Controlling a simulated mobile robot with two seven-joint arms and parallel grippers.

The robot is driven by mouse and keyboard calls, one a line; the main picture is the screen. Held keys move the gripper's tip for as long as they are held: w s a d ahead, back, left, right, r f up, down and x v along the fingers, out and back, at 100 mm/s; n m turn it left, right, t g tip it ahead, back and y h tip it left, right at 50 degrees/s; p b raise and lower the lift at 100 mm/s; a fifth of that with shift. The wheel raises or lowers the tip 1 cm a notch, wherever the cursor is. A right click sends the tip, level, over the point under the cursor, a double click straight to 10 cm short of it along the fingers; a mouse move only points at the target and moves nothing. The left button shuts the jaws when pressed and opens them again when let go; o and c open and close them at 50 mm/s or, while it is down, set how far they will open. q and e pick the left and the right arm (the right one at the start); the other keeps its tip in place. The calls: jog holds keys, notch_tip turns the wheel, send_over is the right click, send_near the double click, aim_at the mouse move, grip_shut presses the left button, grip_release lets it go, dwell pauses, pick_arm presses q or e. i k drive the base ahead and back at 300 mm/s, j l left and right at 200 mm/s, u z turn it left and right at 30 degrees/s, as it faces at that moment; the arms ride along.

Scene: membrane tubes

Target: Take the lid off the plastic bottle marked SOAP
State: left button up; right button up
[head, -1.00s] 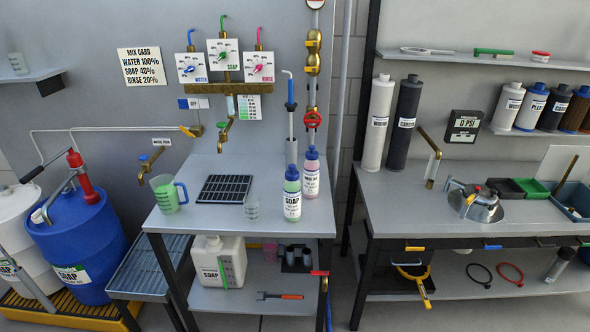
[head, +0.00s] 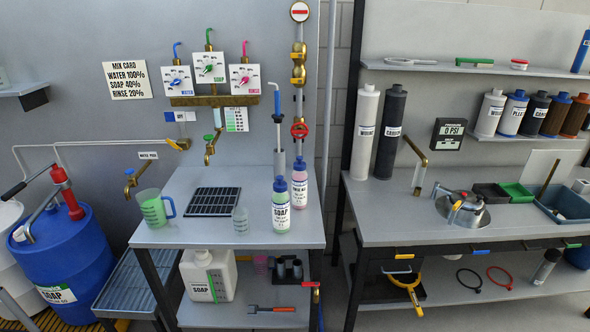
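A clear plastic bottle marked SOAP (head: 280,212) with pale green liquid stands upright near the right front of the middle bench. Its blue lid (head: 280,184) is on it. A similar bottle with pink liquid (head: 300,182) and a blue lid stands close behind it to the right, partly hidden; its label is too small to read surely. A white jug marked SOAP (head: 208,276) stands on the shelf below, and a blue drum (head: 62,258) at the left also bears a SOAP label. Neither of my grippers is in view.
A green-filled measuring jug (head: 153,208), a small clear beaker (head: 240,220) and a black drain grid (head: 212,201) are on the same bench (head: 210,236). A red valve wheel (head: 299,130) and pipes rise behind the bottles. The bench front beside the SOAP bottle is clear.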

aim_at(279, 186)
jog(key=i+j+z, duration=0.4)
jog(key=i, duration=0.3)
jog(key=i+j+z, duration=0.35)
jog(key=i+j, duration=0.2)
jog(key=i+j+z, duration=0.4)
jog(key=i+j, duration=0.25)
jog(key=j, duration=0.15)
